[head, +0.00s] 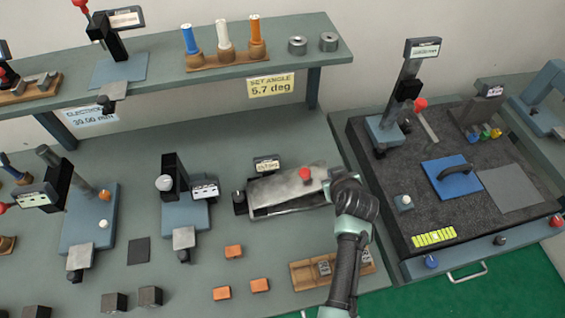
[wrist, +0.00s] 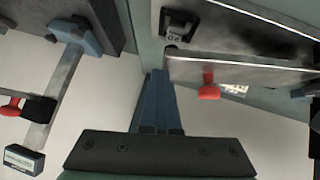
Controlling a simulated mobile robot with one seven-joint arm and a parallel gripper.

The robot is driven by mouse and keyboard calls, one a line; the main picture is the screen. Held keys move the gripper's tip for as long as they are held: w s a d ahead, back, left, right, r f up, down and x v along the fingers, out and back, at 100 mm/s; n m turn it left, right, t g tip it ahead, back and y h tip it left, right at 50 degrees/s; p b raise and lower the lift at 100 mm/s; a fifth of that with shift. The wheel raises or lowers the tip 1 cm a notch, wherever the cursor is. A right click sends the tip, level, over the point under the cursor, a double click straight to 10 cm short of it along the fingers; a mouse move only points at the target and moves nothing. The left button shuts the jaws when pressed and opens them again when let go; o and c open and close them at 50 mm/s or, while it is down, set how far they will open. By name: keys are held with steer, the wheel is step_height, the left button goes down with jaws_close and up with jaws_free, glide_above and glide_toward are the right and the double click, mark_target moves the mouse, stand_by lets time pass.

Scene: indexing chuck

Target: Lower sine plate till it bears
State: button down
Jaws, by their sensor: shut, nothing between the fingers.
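The sine plate (head: 277,186) is a grey metal slab on the bench. It also shows in the wrist view (wrist: 240,72). It sits at a slant over its base (head: 290,209), with a dark gap between them. A red knob (head: 305,173) is on the plate near its right end; in the wrist view the red knob (wrist: 208,87) stands off the plate's side. My gripper (wrist: 160,74) is shut and empty, with its blue fingers beside the plate's end and apart from the red knob. In the head view my wrist hides the plate's right end and the fingertips.
A small display (head: 266,164) stands behind the plate. A "SET ANGLE 5.7 deg" sign (head: 271,86) hangs on the shelf edge. A wooden tray (head: 301,276) with metal blocks lies in front. Orange blocks (head: 233,252) lie front left. A dark granite plate (head: 405,225) stands right.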

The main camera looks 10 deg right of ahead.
step_height(320, 180, down, 2)
steer(key=shift+d+f+b, duration=0.1)
steer(key=shift+d+b, duration=0.05)
steer(key=shift+b, duration=0.3)
steer(key=shift+d+f+b, duration=0.1)
steer(key=shift+f+b, duration=0.35)
steer(key=shift+b, duration=0.2)
steer(key=shift+s+f, duration=0.15)
steer(key=shift+s+f+b, duration=0.2)
steer(key=shift+f+b, duration=0.05)
steer(key=shift+b, duration=0.05)
steer(key=shift+r, duration=0.1)
steer(key=shift+w+r+p, duration=0.15)
steer(key=shift+r+p, duration=0.25)
step_height(320, 180, up, 4)
steer(key=shift+r+p, duration=0.15)
steer(key=shift+p, duration=1.1)
steer(key=d+b+v, duration=0.1)
steer(key=v, duration=0.8)
steer(key=shift+r, duration=0.35)
steer(key=shift+a, duration=0.15)
